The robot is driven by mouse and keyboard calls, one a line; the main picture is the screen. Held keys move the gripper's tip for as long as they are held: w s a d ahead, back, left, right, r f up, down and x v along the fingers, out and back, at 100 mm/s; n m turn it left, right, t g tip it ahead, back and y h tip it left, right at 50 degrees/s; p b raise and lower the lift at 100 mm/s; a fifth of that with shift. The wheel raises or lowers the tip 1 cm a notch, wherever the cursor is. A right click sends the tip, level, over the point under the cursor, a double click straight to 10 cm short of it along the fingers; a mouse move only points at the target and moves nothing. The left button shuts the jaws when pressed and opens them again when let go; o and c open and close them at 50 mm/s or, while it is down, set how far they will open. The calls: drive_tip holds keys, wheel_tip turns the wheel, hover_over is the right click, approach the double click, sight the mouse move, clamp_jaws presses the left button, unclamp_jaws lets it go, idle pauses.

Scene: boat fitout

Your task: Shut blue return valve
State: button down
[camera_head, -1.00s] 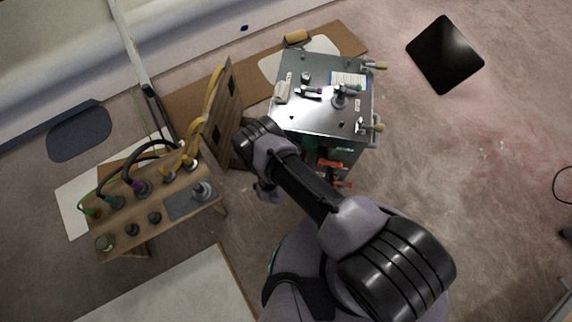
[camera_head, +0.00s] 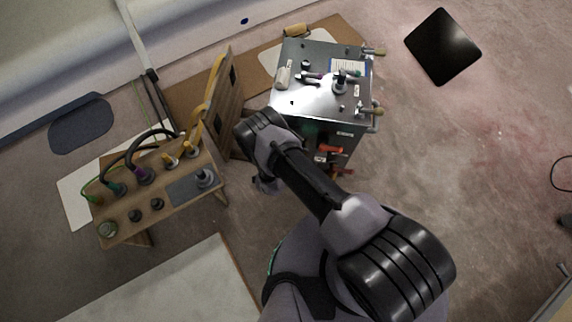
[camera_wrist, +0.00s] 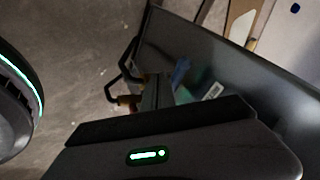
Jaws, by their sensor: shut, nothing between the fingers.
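A blue lever-like part (camera_wrist: 180,72) shows in the wrist view on the side of a dark metal cabinet, just right of my fingers. I take it for the blue return valve; its full shape is hidden. My gripper (camera_wrist: 157,90) is shut and empty, with its fingertips close to the blue part; I cannot tell if they touch. In the head view the cabinet (camera_head: 310,100) stands at upper centre, and my gripper (camera_head: 266,185) hangs to the left of its front. No blue handle is visible there.
Red handles (camera_head: 331,150) sit on the cabinet's front. Valves with brass-coloured ends (camera_head: 372,111) stick out at its right side. A wooden bench with hoses (camera_head: 150,205) stands left, beside an upright wooden panel (camera_head: 222,110). A black square (camera_head: 442,46) lies on open floor at right.

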drive_tip(key=s+a+r+p, duration=0.4)
drive_tip(key=r+p, duration=0.1)
drive_tip(key=r, duration=0.3)
drive_tip(key=shift+r, duration=0.2)
